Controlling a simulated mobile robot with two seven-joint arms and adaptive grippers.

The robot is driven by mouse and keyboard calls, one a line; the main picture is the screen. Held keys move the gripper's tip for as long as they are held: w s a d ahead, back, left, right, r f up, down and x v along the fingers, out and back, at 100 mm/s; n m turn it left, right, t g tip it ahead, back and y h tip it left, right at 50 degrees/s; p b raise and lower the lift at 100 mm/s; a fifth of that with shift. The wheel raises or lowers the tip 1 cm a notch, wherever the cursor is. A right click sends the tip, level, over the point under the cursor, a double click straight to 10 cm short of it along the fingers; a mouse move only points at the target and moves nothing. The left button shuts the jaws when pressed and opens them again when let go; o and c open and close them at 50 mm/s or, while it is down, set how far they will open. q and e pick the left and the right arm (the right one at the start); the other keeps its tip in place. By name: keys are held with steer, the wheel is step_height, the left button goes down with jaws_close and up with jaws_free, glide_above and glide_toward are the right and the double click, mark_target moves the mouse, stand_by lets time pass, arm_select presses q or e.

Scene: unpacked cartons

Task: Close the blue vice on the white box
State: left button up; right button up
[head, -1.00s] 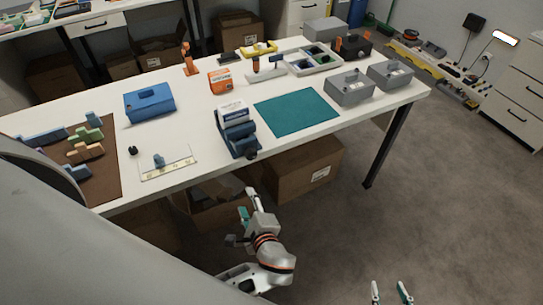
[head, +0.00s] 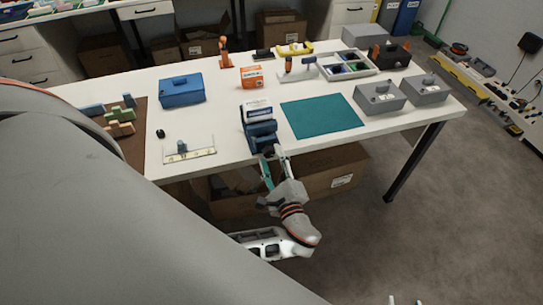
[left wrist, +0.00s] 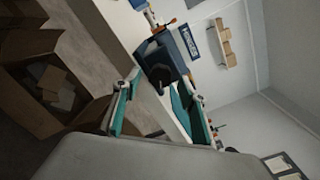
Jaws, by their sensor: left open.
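The blue vice (head: 262,134) stands near the front edge of the white table, and it also shows in the left wrist view (left wrist: 164,60). The white box (head: 256,109) with blue markings sits in its upper part, behind the front jaw; I cannot tell whether the jaws touch it. My left gripper (head: 273,158) is open and empty, just in front of and slightly below the vice at the table edge. In the left wrist view its fingers (left wrist: 161,92) are spread, with the vice ahead between them. My right gripper (head: 405,300) shows only two separated fingertips at the bottom edge.
A teal mat (head: 322,117) lies right of the vice, with grey boxes (head: 380,98) beyond. A blue box (head: 182,90) and a small fixture (head: 188,152) stand to the left. Cardboard cartons (head: 335,172) sit under the table edge near my left arm.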

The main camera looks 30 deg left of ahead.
arm_select(q)
steer(key=shift+w+a, duration=0.3)
steer(key=shift+a, duration=0.1)
steer(key=shift+c, duration=0.2)
steer(key=c, duration=1)
steer(key=shift+c, duration=0.2)
